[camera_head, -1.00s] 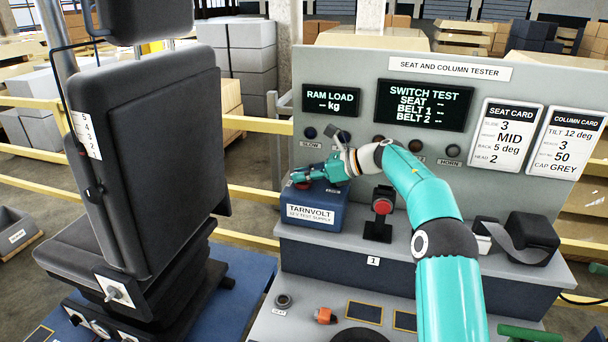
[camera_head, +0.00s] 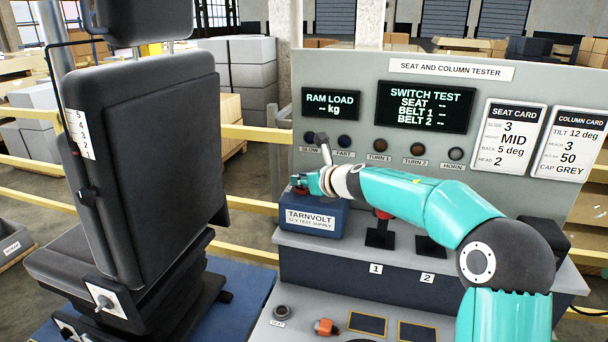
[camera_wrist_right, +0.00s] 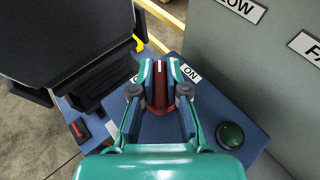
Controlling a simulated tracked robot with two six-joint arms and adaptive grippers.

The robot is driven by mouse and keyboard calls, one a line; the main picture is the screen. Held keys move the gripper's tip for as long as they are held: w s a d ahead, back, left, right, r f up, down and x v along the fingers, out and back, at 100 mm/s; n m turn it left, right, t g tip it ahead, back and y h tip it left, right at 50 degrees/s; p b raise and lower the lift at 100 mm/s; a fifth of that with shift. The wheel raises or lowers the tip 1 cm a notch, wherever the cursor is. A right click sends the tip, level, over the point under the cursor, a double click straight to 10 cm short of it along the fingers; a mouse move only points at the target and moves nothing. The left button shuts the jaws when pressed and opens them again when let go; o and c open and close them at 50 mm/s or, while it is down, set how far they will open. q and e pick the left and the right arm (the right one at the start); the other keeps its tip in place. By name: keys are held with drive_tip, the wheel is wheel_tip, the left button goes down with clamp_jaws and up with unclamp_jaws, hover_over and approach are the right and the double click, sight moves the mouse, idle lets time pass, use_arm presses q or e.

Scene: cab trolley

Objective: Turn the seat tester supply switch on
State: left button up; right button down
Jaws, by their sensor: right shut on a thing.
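The seat tester supply is a blue box (camera_head: 310,222) labelled TARNVOLT 12 V TEST SUPPLY, on the tester's ledge at the left. Its switch is a red knob (camera_wrist_right: 157,94) on the top face, with a white pointer line. In the right wrist view the line points up the picture, between an ON label (camera_wrist_right: 190,73) and a mostly hidden label on the left. My right gripper (camera_wrist_right: 159,76) is shut on the knob, one finger on each side. In the head view the right gripper (camera_head: 310,183) is over the box top, largely hidden by its own wrist. My left gripper is out of view.
A red-topped device (camera_head: 381,228) is right of the box, partly behind my arm. The black seat (camera_head: 150,150) stands at left.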

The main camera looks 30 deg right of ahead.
drive_tip(key=m+h+p, duration=0.2)
drive_tip(key=h+p, duration=0.1)
drive_tip(key=shift+a+r+m+g, duration=0.2)
drive_tip(key=shift+a+m+g, duration=0.1)
drive_tip(key=shift+m, duration=0.1)
drive_tip(key=shift+m+h+p, duration=0.35)
drive_tip(key=shift+m+h, duration=0.05)
drive_tip(key=shift+h, duration=0.2)
drive_tip(key=m+g+h, duration=0.1)
drive_tip(key=m+h+p, duration=0.1)
drive_tip(key=m+h, duration=0.1)
drive_tip(key=shift+w+d+f+m+g+h, duration=0.1)
drive_tip(key=shift+f+m+g+h, duration=0.05)
drive_tip(key=shift+m+g+h, duration=0.2)
drive_tip(key=shift+d+m+g+h+p, duration=0.1)
drive_tip(key=shift+m+g+h+p, duration=0.6)
drive_tip(key=shift+m+g+h, duration=0.55)
drive_tip(key=c, duration=1.2)
unclamp_jaws()
drive_tip(key=shift+f, duration=0.1)
